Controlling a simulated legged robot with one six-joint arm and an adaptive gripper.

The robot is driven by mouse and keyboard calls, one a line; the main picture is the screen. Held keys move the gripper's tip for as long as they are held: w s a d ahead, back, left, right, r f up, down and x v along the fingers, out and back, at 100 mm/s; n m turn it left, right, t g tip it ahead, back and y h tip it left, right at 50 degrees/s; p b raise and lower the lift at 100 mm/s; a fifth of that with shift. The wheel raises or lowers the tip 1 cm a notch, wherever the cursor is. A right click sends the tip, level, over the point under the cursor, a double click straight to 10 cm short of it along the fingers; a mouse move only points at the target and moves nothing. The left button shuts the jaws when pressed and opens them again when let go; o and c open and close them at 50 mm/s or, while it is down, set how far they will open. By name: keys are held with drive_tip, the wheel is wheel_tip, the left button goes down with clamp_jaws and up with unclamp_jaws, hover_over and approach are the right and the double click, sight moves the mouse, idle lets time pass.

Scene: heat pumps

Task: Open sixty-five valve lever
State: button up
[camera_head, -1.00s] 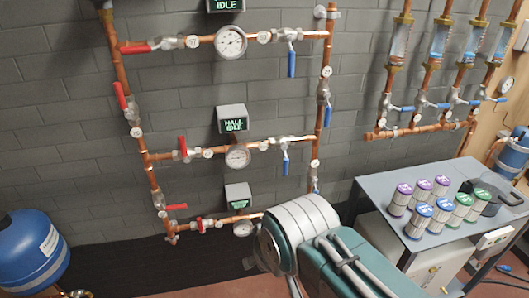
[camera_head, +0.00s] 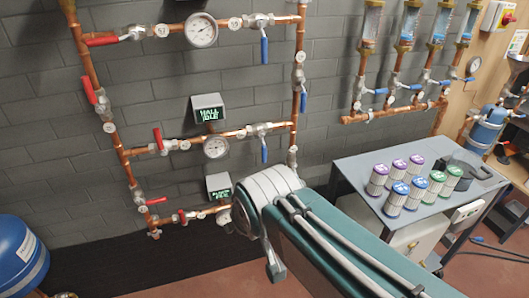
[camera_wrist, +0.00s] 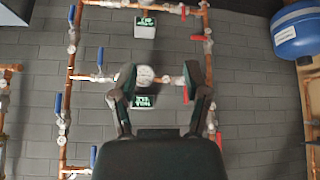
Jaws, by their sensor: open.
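Valve levers sit on a copper pipe frame on the wall. In the head view red ones are on the left side, such as the top lever (camera_head: 101,41), the upright side lever (camera_head: 89,90) and the middle lever (camera_head: 157,138). Blue levers (camera_head: 264,50) hang on the right side. Round tags sit by the valves, but their numbers are too small to read, so I cannot tell which is sixty-five. My gripper (camera_wrist: 160,82) is open and empty in the wrist view, in front of the middle gauge (camera_wrist: 145,75), apparently short of the wall. My arm hides the frame's lower right in the head view.
A grey table (camera_head: 345,165) with several labelled canisters stands at the right. A blue tank (camera_head: 20,255) is at the lower left. Flow tubes with blue levers (camera_head: 381,91) hang at the upper right.

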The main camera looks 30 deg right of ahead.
sight(265, 151)
drive_tip(key=w+d+f+t+h, duration=0.1)
drive_tip(key=w+d+f+t, duration=0.15)
drive_tip(key=w+d, duration=0.7)
drive_tip(key=w+d+f+t+h, duration=0.25)
drive_tip(key=w+d, duration=0.35)
drive_tip(key=w, duration=0.6)
drive_tip(key=w+d+f+t+y, duration=0.2)
drive_tip(key=d+f+t+y, duration=0.3)
drive_tip(key=d+f, duration=0.55)
drive_tip(key=shift+t+h, duration=0.7)
drive_tip(key=shift+h, duration=0.05)
drive_tip(key=w, duration=1.1)
drive_tip(key=shift+w+f, duration=0.1)
drive_tip(key=shift+f, duration=0.1)
clamp_jaws()
